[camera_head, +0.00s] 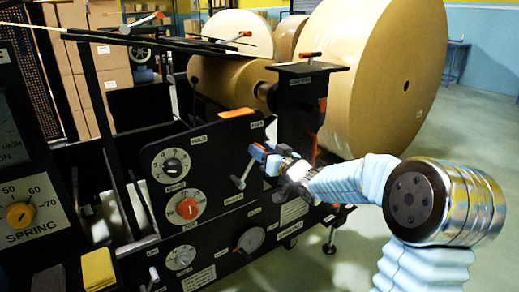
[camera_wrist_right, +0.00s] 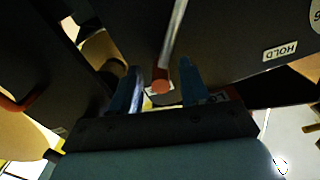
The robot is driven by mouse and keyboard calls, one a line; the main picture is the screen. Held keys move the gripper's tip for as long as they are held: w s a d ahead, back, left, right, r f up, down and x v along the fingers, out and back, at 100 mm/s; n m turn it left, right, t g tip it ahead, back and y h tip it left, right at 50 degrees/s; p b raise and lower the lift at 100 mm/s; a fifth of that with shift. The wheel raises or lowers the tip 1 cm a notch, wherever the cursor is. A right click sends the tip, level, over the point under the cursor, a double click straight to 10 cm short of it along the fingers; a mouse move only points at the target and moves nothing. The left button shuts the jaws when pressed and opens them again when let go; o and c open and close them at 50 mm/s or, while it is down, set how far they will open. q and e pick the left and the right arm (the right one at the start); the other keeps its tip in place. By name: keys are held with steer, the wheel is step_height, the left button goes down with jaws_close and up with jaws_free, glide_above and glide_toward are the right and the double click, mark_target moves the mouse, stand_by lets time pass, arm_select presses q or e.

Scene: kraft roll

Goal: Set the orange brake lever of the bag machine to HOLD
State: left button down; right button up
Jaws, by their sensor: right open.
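The brake lever is a grey rod (camera_head: 245,172) on the black panel of the bag machine, leaning up and right from its pivot. In the wrist view its orange end (camera_wrist_right: 161,87) sits between the two fingers. My right gripper (camera_head: 266,158) is at the lever's upper end, open, with one finger on each side of it; I cannot tell whether they touch it. In the head view the fingers mostly hide the orange end. The HOLD label (camera_head: 198,139) is up and left of the lever; it also shows in the wrist view (camera_wrist_right: 280,50). The lever points away from it.
A black-and-white dial (camera_head: 171,166) and a red-knobbed dial (camera_head: 187,208) sit left of the lever. A grey round knob (camera_head: 251,239) is below it. Large kraft rolls (camera_head: 375,70) stand behind. A black post with a flat top (camera_head: 307,70) rises right of the panel.

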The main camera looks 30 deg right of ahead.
steer(key=shift+w+a, duration=0.1)
steer(key=shift+w, duration=0.85)
steer(key=shift+c, duration=0.3)
jaws_close()
